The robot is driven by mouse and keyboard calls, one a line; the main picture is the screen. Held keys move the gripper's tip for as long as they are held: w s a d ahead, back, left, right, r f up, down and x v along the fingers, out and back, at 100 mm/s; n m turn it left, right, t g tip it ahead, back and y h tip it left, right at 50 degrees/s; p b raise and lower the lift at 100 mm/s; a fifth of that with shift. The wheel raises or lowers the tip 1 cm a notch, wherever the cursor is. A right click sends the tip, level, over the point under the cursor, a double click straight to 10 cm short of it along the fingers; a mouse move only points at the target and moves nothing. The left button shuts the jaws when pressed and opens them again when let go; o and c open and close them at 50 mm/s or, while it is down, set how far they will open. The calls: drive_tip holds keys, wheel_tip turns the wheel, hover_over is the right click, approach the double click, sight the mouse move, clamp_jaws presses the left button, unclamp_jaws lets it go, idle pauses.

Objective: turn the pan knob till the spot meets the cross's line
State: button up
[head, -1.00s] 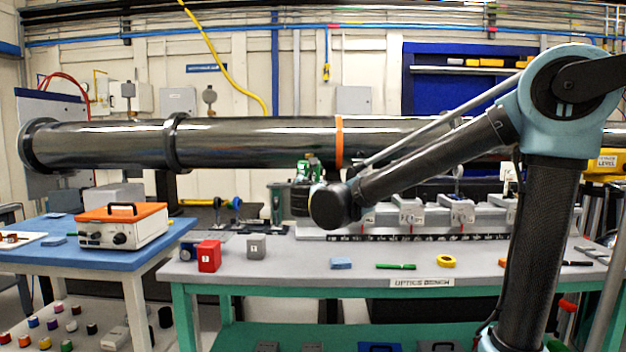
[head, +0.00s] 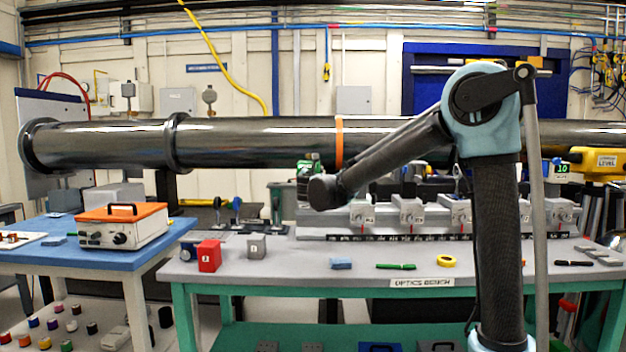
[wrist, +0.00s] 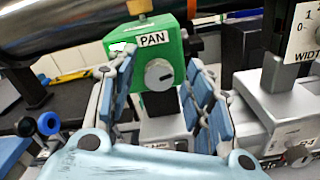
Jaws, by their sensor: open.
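The pan knob (wrist: 158,74) is a grey round dial with a dark slot, on the face of a green mount (wrist: 172,48) marked PAN in the wrist view. My gripper (wrist: 162,64) is open, with blue-padded fingers on the left and right of the knob. I cannot tell whether either pad touches it. In the head view the green mount (head: 309,166) shows just above my wrist, below the dark beam pipe, and my fingers are hidden there. I make out neither the spot nor the cross in these frames.
A grey unit marked WIDTH (wrist: 298,52) stands right of the green mount. The dark beam pipe (head: 250,142) runs above.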

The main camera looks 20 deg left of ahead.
drive_tip(key=shift+w+a, duration=0.1)
drive_tip(key=shift+w, duration=0.4)
drive_tip(key=c, duration=1)
drive_tip(key=shift+m, duration=0.8)
drive_tip(key=shift+c, duration=0.2)
drive_tip(key=o, duration=1)
drive_tip(key=shift+o, duration=0.2)
drive_tip(key=shift+s, duration=0.1)
